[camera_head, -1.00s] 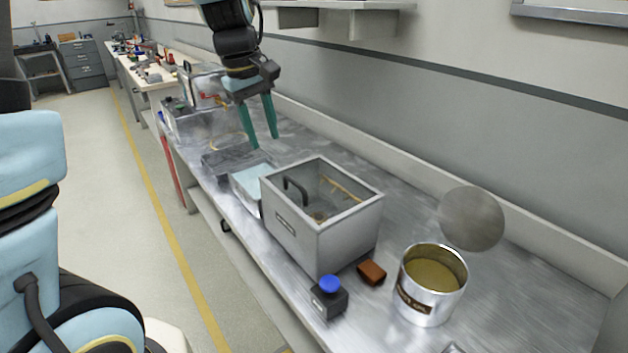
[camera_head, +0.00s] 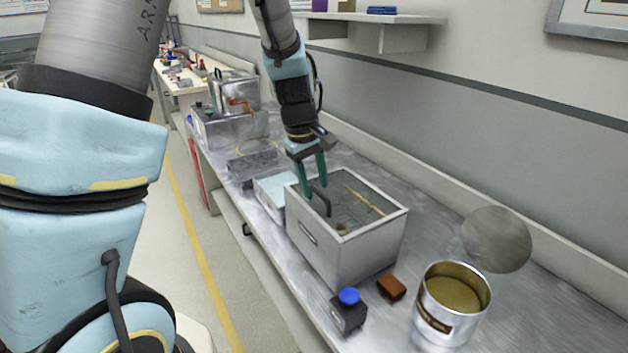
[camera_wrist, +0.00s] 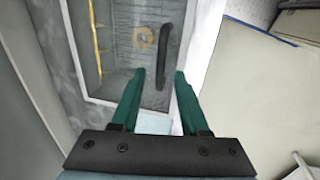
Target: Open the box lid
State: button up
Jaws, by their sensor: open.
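The grey box (camera_head: 340,258) stands on the metal bench. Its top seems to be a clear lid (camera_head: 368,212) in a pale frame, lying flat and shut, with a black bar handle (camera_head: 321,200). The handle also shows in the wrist view (camera_wrist: 164,57). A yellowish rod and a ring show through the top. My gripper (camera_head: 312,186) is open, its green fingers pointing down at the handle end of the box. In the wrist view, my fingertips (camera_wrist: 159,75) are spread to either side of the handle's near end. I cannot tell whether they touch it.
A dark block with a blue knob (camera_head: 349,310), a brown block (camera_head: 391,287) and an open tin (camera_head: 452,305) stand beside the box. A round metal disc (camera_head: 497,239) is behind the tin. A pale-topped container (camera_head: 273,190) sits close on the left. A wall shelf (camera_head: 385,25) is above.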

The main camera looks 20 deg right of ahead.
jog(key=shift+c, duration=0.3)
grip_shut()
dwell(1.1)
